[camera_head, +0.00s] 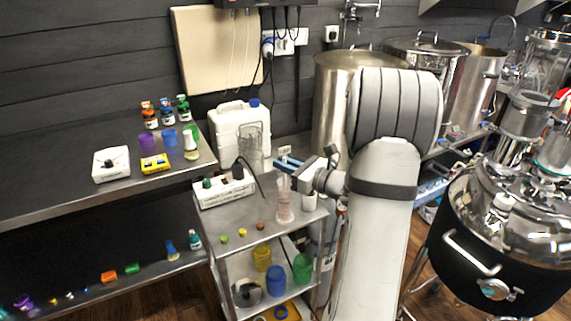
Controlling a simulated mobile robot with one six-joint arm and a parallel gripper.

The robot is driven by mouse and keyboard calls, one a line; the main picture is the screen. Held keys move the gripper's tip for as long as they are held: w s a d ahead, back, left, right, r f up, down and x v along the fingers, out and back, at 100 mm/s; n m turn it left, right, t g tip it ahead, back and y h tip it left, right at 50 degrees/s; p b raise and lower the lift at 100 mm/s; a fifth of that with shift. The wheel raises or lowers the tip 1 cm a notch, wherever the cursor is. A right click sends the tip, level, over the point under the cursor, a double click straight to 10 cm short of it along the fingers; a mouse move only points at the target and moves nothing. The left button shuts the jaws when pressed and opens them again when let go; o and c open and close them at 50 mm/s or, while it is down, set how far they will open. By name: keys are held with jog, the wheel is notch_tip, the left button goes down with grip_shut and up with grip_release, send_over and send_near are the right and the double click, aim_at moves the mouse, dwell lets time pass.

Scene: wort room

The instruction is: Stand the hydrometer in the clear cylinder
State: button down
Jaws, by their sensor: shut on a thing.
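A slim clear cylinder (284,203) with pinkish contents low down stands upright on the top of a small metal cart. My gripper (287,164), with blue fingers, is just above and behind the cylinder's top, reaching in from the right. It is shut on a thin thing, which I take to be the hydrometer, too fine to make out clearly at this size. I cannot tell whether its lower end is inside the cylinder or beside it.
A white box with knobs (224,190) and small coloured balls sit on the cart (240,259). A white canister (226,127) stands behind. The left bench (60,202) holds bottles, cups and a scale. Steel kettles (333,98) stand behind my arm.

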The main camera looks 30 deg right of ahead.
jog(key=c, duration=1.4)
grip_release()
jog(key=v, duration=0.7)
jog(key=shift+s+d+b, duration=0.2)
jog(key=shift+s+b, duration=0.1)
jog(key=shift+s, duration=0.05)
